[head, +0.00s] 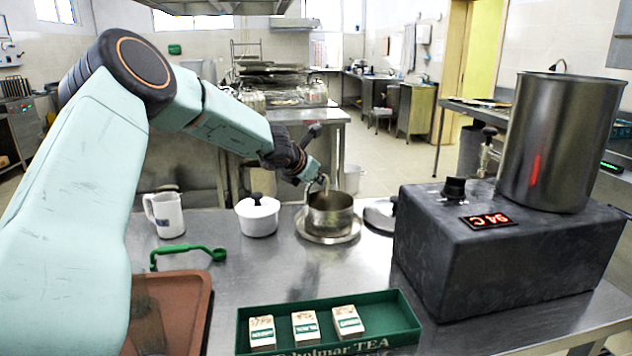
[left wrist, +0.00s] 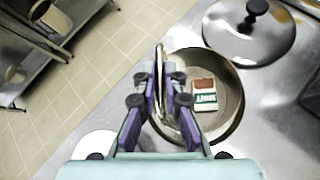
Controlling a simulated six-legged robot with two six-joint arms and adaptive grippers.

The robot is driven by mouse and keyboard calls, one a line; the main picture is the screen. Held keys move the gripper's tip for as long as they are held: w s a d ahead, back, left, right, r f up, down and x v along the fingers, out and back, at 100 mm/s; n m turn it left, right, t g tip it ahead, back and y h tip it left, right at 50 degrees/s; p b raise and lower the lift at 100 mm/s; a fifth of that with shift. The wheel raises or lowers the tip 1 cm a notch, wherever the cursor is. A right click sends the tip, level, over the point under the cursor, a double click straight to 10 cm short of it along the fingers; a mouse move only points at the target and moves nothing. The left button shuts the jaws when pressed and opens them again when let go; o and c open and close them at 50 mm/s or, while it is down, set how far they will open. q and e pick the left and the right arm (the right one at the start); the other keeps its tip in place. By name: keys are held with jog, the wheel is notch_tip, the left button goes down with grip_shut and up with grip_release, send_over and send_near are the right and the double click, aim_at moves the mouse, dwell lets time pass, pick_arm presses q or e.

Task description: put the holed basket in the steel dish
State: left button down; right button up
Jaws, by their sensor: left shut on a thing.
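The holed basket (head: 330,215) is a round steel vessel with an upright loop handle; its holes are too small to make out. My left gripper (head: 316,178) is shut on that handle, above the rim. In the left wrist view the fingers (left wrist: 160,95) clasp the thin handle, and the basket (left wrist: 237,110) holds a small tea packet (left wrist: 205,97). The steel dish (head: 327,239) lies under the basket on the table, its rim showing around the basket's bottom. Whether the basket touches the dish I cannot tell. My right gripper is not in view.
A white lidded pot (head: 259,216) stands left of the dish, a steel lid (head: 380,214) right. A white jug (head: 165,214), green strainer-like tool (head: 190,252), brown tray (head: 190,310), green tea box (head: 400,322) and dark heater (head: 500,250) with a large steel pot (head: 560,140) surround them.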

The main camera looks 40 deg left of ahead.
pick_arm(q)
jog(key=shift+s+r, duration=0.15)
jog(key=shift+r, duration=0.05)
jog(key=shift+f, duration=0.3)
jog(key=c, duration=1.6)
grip_release()
jog(key=shift+w+a+f, duration=0.1)
jog(key=shift+w+f, duration=0.05)
jog(key=shift+w, duration=0.1)
jog(key=shift+c, duration=0.2)
jog(key=shift+o, duration=1)
jog(key=shift+s+r, duration=0.2)
jog(key=shift+r, duration=0.05)
jog(key=shift+w, duration=0.15)
jog(key=shift+r, duration=0.2)
jog(key=p+v, duration=0.7)
jog(key=v, duration=0.5)
jog(key=shift+f+p, duration=0.15)
jog(key=shift+p, duration=0.25)
